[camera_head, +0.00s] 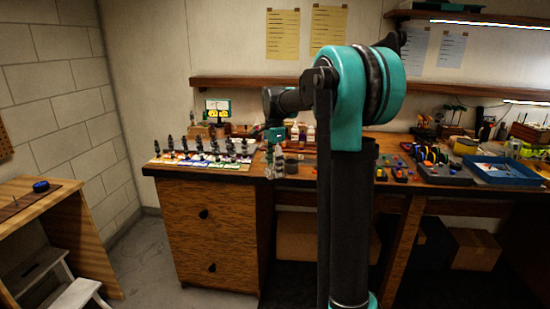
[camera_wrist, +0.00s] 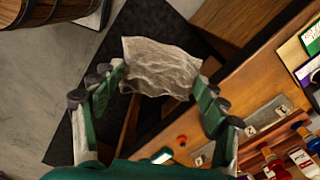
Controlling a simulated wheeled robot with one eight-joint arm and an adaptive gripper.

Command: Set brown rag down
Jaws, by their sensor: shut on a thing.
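A crumpled pale brown-grey rag (camera_wrist: 160,66) spans the gap between the fingertips of my gripper (camera_wrist: 158,80) in the wrist view. The gripper is shut on it, one green finger at each side. In the head view, my gripper (camera_head: 274,165) is small and hangs at the front edge of the wooden workbench (camera_head: 215,171).
In the wrist view, bottles (camera_wrist: 300,160) are at lower right and a wooden barrel (camera_wrist: 45,10) at upper left.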

